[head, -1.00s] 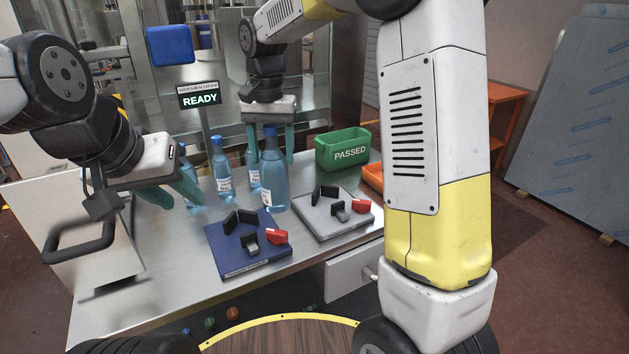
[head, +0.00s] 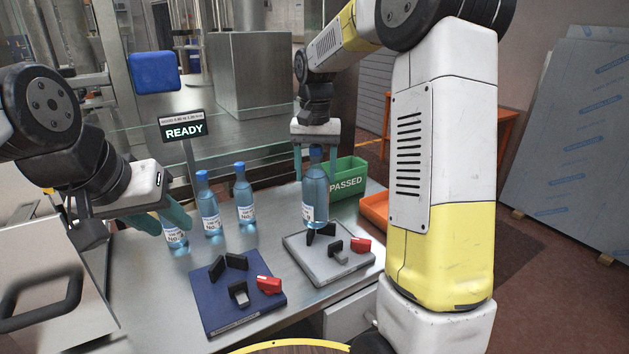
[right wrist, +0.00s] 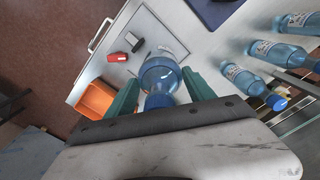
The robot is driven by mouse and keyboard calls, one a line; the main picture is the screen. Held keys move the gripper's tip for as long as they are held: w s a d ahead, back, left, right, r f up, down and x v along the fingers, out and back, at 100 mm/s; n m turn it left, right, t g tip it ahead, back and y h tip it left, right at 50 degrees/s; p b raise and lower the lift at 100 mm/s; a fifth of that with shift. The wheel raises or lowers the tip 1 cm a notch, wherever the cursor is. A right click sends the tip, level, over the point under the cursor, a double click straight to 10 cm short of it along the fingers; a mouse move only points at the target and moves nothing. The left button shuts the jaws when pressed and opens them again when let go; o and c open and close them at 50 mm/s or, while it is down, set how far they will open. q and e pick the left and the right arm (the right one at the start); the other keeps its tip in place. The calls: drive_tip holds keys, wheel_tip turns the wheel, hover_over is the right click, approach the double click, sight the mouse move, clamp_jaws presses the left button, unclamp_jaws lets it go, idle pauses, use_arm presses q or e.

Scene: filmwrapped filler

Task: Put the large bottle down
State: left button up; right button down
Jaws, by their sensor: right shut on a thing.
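The large bottle (head: 315,192), clear blue with a blue cap and white label, is upright in my right gripper (head: 317,172). The right gripper is shut on its upper part. The bottle is over the rear of the grey fixture plate (head: 345,268), by its black blocks; I cannot tell whether its base touches. In the right wrist view the bottle (right wrist: 162,78) lies between the teal fingers, with the grey plate (right wrist: 140,25) beyond. My left gripper (head: 160,218) is at the left, its teal fingers apart, in front of the leftmost bottle (head: 176,240), whose top it hides.
Two more blue bottles (head: 209,205) (head: 245,198) stand behind the blue fixture plate (head: 225,310). A green PASSED bin (head: 347,184) is just behind the held bottle, and an orange tray (head: 374,209) is to its right. A READY sign (head: 184,131) stands at the back.

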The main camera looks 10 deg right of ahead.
sight(326, 181)
drive_tip(key=shift+w+d, duration=0.15)
drive_tip(key=shift+d, duration=0.85)
drive_tip(key=shift+w+d+f, duration=0.1)
drive_tip(key=shift+d+f, duration=0.1)
drive_tip(key=shift+f, duration=0.75)
drive_tip(key=shift+d+f, duration=0.2)
drive_tip(key=shift+f, duration=0.75)
drive_tip(key=shift+c, duration=1.8)
unclamp_jaws()
drive_tip(key=shift+r, duration=0.15)
